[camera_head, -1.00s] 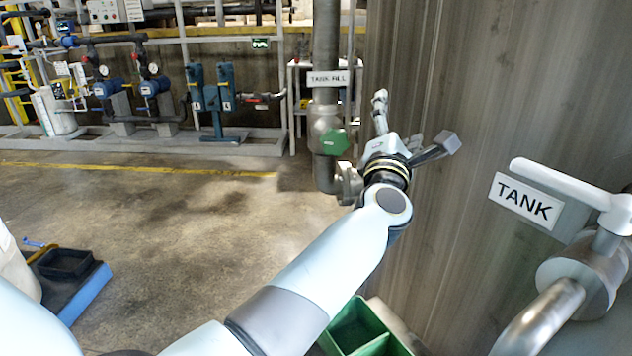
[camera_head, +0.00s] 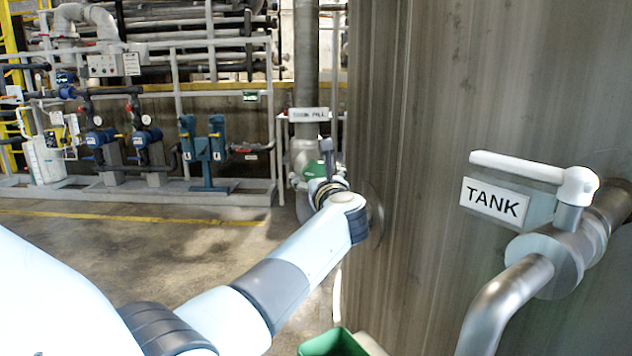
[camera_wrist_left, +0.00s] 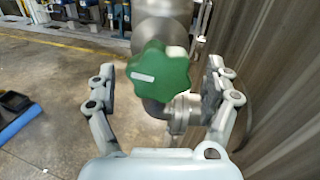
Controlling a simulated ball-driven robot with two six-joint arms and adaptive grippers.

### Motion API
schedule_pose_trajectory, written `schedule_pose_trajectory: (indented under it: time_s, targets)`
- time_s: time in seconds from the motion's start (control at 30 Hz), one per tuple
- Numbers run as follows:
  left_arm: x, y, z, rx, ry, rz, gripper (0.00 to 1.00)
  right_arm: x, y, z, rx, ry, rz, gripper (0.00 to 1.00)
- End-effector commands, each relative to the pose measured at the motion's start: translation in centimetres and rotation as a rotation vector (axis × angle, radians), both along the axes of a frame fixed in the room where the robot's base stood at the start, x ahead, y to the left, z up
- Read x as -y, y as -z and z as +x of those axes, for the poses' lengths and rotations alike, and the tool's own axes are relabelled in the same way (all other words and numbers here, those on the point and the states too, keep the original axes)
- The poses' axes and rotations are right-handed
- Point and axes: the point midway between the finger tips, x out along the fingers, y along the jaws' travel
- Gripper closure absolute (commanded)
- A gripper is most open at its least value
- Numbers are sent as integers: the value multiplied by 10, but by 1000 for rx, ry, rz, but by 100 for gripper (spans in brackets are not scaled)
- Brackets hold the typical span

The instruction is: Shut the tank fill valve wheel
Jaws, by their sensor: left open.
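The green tank fill valve wheel (camera_wrist_left: 160,78) is a lobed knob on a grey vertical pipe. In the left wrist view it sits between the two spread fingers of my left gripper (camera_wrist_left: 160,72), with a gap on either side. In the head view my left gripper (camera_head: 326,160) overlaps the wheel (camera_head: 312,170) and hides much of it. The left gripper is open and holds nothing. The tank fill sign (camera_head: 309,115) is on the pipe above the wheel. My right gripper is out of view.
The large tank wall (camera_head: 400,200) stands close on the right of my left arm. A white lever handle (camera_head: 515,167) with a TANK sign (camera_head: 494,201) is in the right foreground. A green bin (camera_head: 333,343) is at the bottom. Pumps and pipes line the back left; open floor lies before them.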

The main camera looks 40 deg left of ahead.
Motion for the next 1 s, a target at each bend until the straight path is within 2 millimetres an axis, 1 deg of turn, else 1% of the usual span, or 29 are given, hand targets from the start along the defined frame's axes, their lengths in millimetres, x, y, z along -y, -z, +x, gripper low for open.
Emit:
schedule_pose_trajectory:
  time_s: [0.1, 0.33, 0.37, 0.77, 0.8, 1.0]
  targets:
    - [-5, 0, 4, 1, -1, 1, 16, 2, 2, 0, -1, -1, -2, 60]
    - [-5, -1, 4, 0, 0, 1, 16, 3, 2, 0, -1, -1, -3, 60]
    - [-5, -1, 4, 0, 0, 1, 17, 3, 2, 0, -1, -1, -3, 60]
    - [-5, -1, 4, 0, 0, 1, 69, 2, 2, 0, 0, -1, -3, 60]
    - [-5, -1, 4, 0, 0, 1, 72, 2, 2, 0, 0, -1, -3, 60]
    - [-5, -1, 4, -9, 0, 10, 72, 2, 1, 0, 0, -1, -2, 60]
